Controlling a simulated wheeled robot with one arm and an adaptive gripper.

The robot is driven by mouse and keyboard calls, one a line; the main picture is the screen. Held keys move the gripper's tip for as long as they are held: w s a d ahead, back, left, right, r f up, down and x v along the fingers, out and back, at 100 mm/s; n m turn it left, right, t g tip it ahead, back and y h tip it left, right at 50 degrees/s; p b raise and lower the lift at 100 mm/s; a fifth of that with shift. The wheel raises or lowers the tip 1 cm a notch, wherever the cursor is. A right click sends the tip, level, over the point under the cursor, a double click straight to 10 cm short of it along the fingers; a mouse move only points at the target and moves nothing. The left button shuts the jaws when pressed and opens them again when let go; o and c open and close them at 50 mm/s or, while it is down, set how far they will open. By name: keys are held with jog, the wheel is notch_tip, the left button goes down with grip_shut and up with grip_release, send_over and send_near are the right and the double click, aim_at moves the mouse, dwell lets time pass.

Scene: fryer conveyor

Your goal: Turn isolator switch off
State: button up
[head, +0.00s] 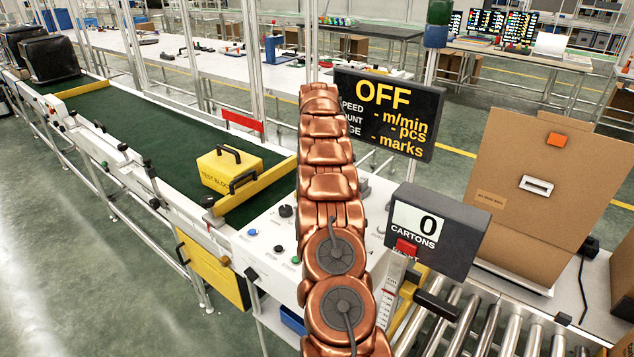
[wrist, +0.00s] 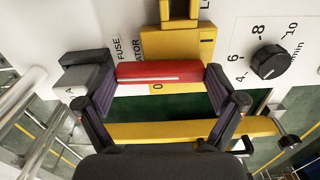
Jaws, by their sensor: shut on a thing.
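The isolator switch shows in the wrist view as a red handle (wrist: 158,71) on a yellow plate (wrist: 178,42). The handle lies crosswise in the picture, with a "0" mark just below it. Part of the label, "ATOR", reads to its left. My gripper (wrist: 157,84) has one finger at each end of the red handle and is shut on it. In the head view my copper arm stands in front of the panel; the gripper and switch cannot be made out there. The display (head: 388,112) reads "OFF".
A dial (wrist: 269,62) sits right of the handle, and a grey block (wrist: 86,73) left of it. The green conveyor (head: 150,130) carries a yellow test block (head: 217,174) by a yellow bar. A carton counter (head: 437,228) reading 0 and rollers (head: 480,325) stand right of my arm.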

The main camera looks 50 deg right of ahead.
jog(key=shift+w+n, duration=0.1)
jog(key=shift+n, duration=0.2)
jog(key=o, duration=0.8)
